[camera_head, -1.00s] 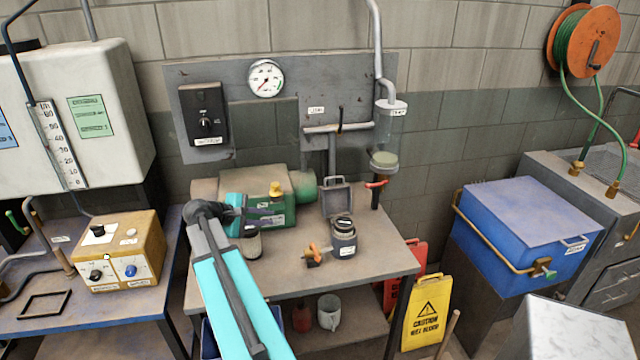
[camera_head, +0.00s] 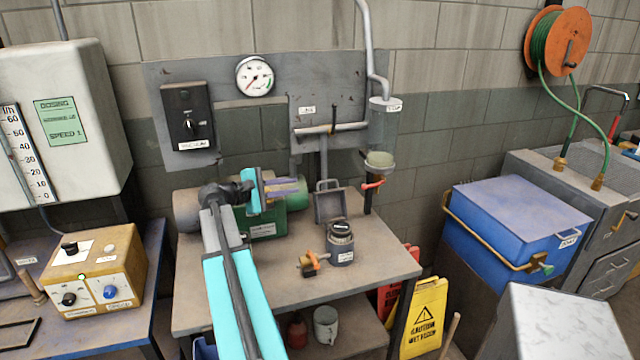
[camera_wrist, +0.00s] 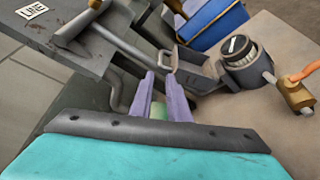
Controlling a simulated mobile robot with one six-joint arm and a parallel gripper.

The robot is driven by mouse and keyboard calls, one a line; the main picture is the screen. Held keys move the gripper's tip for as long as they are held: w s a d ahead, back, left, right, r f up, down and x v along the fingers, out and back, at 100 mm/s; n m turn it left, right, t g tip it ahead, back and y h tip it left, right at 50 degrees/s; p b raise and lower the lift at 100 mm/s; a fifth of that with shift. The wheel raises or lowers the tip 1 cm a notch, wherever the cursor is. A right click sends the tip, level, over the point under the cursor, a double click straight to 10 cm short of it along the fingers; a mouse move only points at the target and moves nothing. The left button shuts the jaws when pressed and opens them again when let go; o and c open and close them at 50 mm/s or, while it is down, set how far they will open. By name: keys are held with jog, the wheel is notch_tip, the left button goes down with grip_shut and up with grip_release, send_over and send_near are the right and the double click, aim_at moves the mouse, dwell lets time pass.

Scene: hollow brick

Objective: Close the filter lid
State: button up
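The filter is a dark grey cylindrical housing (camera_head: 341,252) on the workbench, with a black-and-white round top inside its rim. Its square, frame-like lid (camera_head: 329,204) stands raised behind the housing. In the wrist view, the housing (camera_wrist: 246,72) is at upper right and the lid (camera_wrist: 196,72) is just left of it. My gripper (camera_head: 298,187) is left of the lid, over the green pump, with its purple fingers pointing right. In the wrist view, the fingers (camera_wrist: 160,78) are apart with nothing held between them. They appear clear of the lid.
An orange-handled valve (camera_head: 311,262) sits at the housing's front left. A clear cylinder (camera_head: 383,135) with a red-handled tap (camera_head: 372,184) hangs at the back right. The green pump (camera_head: 268,222) is partly hidden by my arm.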

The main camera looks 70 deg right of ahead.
aim_at(322, 182)
jog(key=p+x, duration=0.3)
jog(key=x, duration=1)
jog(key=shift+s+d, duration=0.2)
grip_shut()
jog(key=shift+f, duration=0.1)
dwell(1.2)
